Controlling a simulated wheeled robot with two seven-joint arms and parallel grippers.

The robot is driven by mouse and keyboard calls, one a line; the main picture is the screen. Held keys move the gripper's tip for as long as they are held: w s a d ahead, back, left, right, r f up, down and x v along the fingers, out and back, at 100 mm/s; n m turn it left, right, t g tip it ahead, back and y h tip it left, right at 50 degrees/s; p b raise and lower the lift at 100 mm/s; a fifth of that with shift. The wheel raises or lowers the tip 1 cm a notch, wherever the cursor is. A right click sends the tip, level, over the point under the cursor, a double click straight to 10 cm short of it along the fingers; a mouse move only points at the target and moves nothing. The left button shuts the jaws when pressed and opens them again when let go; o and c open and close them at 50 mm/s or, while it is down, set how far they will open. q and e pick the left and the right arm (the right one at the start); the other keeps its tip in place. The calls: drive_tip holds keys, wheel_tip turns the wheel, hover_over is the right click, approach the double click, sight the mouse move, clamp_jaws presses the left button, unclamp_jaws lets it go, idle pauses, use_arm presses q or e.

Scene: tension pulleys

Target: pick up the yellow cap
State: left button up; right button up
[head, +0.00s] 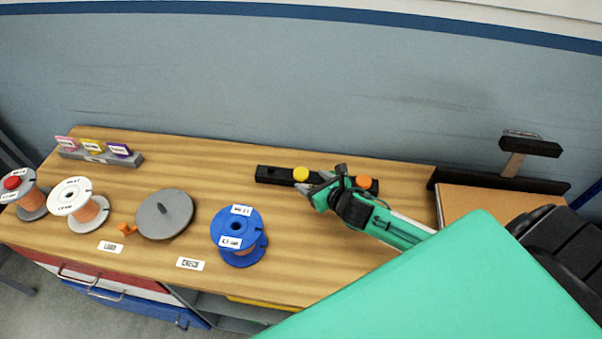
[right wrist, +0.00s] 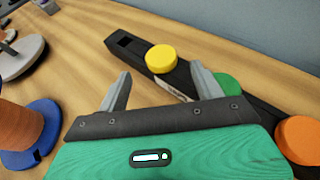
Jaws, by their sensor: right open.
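The yellow cap (head: 301,174) is a round disc seated on a long black rack (head: 268,175) near the back of the wooden bench. In the right wrist view the yellow cap (right wrist: 161,58) lies beyond and between my fingertips, apart from them. My right gripper (head: 308,189) is open and empty, just in front of the cap; in the right wrist view its two grey fingers (right wrist: 160,84) are spread. A green cap (right wrist: 228,86) is partly behind the right finger, and an orange cap (head: 364,182) sits farther right on the rack. My left gripper is not in view.
A blue spool (head: 238,232), a grey disc with a peg (head: 165,214) and a white spool (head: 76,202) stand to the left. A grey card holder (head: 128,160) is at the back left. A wall (head: 300,90) rises behind the bench. A cardboard box (head: 470,203) stands at right.

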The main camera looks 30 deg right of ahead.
sight(302, 173)
drive_tip(key=x, duration=0.1)
drive_tip(key=p+x, duration=0.1)
drive_tip(key=x, duration=0.1)
drive_tip(key=shift+w+r, duration=0.15)
drive_tip(key=shift+w, duration=0.2)
drive_tip(key=shift+w+f, duration=0.25)
drive_tip(key=shift+w, duration=0.2)
drive_tip(key=shift+c, duration=0.5)
drive_tip(key=c, duration=1)
